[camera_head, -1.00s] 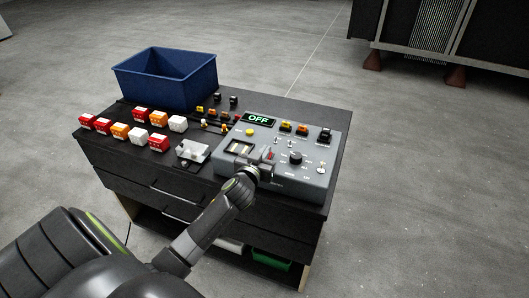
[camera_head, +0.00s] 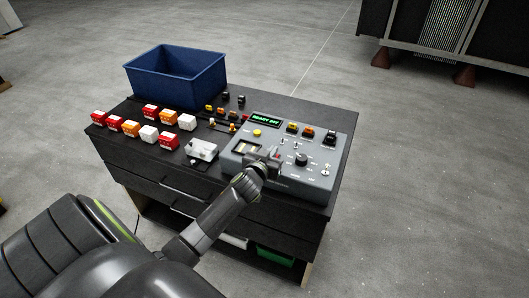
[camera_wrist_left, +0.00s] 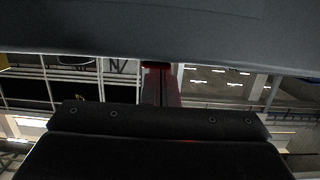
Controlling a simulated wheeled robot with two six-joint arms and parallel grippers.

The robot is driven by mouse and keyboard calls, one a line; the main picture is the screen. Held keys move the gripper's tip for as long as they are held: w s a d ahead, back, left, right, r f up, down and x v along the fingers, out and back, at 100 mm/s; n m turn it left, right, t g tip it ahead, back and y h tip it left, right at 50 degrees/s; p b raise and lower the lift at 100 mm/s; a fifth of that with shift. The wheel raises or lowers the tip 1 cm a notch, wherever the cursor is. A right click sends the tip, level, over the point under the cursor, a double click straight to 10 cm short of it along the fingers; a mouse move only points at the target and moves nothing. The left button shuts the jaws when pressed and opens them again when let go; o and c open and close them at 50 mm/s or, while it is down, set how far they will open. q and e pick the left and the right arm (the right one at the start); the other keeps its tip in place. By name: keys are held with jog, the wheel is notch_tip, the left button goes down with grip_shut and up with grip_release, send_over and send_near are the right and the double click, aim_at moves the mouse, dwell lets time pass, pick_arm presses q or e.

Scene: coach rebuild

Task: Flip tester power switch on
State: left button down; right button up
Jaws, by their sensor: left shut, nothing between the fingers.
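The grey tester (camera_head: 313,183) sits on the right side of the black cabinet top. Its small display (camera_head: 266,120) is lit green and appears to read "READY 24V". My left gripper (camera_head: 273,158) is shut and empty, low over the tester's front middle. A red part, apparently the power switch (camera_head: 277,154), shows at the fingertips; the gripper partly hides it, so I cannot tell its exact tilt or contact. In the left wrist view a grey surface fills the top, with a dark red part (camera_wrist_left: 160,66) below it. My right gripper is not in view.
A blue bin (camera_head: 176,80) stands at the back left of the cabinet top (camera_head: 175,168). Several red, orange and white blocks (camera_head: 150,133) lie in rows at left. A white-topped device (camera_head: 201,150) is just left of the tester. Small coloured connectors sit behind it.

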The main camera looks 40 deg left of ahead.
pick_arm(q)
jog(key=r+p, duration=0.2)
jog(key=r, duration=0.1)
jog(key=shift+w+r, duration=0.1)
jog(key=shift+w, duration=0.1)
jog(key=r+b+v, duration=0.1)
jog(key=v, duration=0.9)
jog(key=shift+w+r+b, duration=0.25)
jog(key=shift+r+b, duration=0.15)
